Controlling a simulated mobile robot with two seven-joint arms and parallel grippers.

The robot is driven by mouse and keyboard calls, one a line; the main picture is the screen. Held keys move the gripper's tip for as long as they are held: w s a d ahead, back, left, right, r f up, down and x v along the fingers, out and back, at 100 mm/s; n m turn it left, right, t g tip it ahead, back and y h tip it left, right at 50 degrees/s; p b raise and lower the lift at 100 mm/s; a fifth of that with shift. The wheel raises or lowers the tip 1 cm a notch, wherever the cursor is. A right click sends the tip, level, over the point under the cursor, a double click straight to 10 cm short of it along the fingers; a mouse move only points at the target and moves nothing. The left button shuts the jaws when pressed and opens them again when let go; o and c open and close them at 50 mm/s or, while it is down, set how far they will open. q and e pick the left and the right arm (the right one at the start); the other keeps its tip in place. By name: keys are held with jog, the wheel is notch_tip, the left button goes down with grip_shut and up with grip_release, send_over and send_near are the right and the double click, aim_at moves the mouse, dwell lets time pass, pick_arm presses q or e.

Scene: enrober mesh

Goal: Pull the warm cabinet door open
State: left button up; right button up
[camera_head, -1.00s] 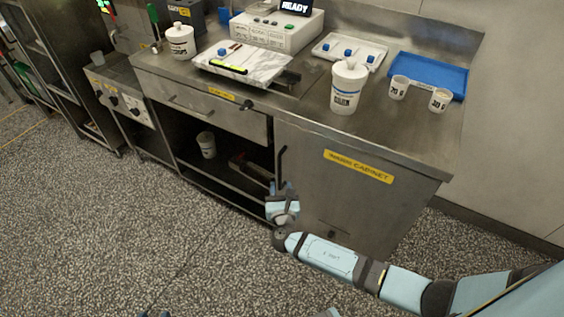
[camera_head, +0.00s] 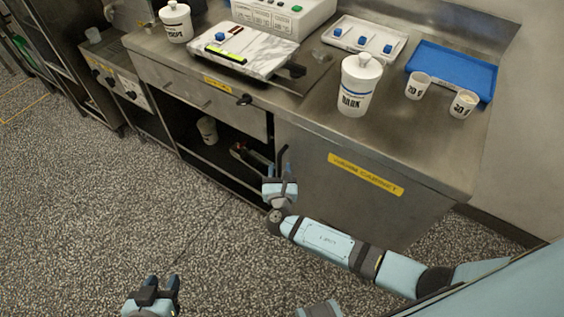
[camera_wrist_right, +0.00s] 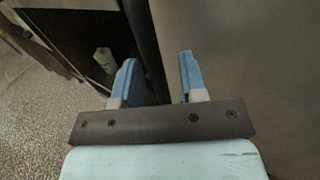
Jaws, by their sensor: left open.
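The warm cabinet door (camera_head: 340,200) is a steel panel with a yellow label (camera_head: 365,174) at the right of the counter's front, and it looks closed. Its dark upright handle (camera_head: 283,158) is near the door's left edge. My right gripper (camera_head: 280,183) is at the lower part of the handle. In the right wrist view its blue fingers (camera_wrist_right: 160,80) are apart, with a dark upright strip, seemingly the handle, running between them. I cannot tell whether they touch it. My left gripper (camera_head: 160,284) is open and empty over the floor at the bottom left.
The counter holds a white jar (camera_head: 358,86), two small cups (camera_head: 417,86), a blue tray (camera_head: 488,98) and a marble slab (camera_head: 240,52). Left of the door is an open shelf bay with a white container (camera_head: 207,130). The speckled floor (camera_head: 90,210) in front is clear.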

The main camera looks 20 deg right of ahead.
jog(key=shift+w, duration=0.1)
dwell(0.3)
grip_shut()
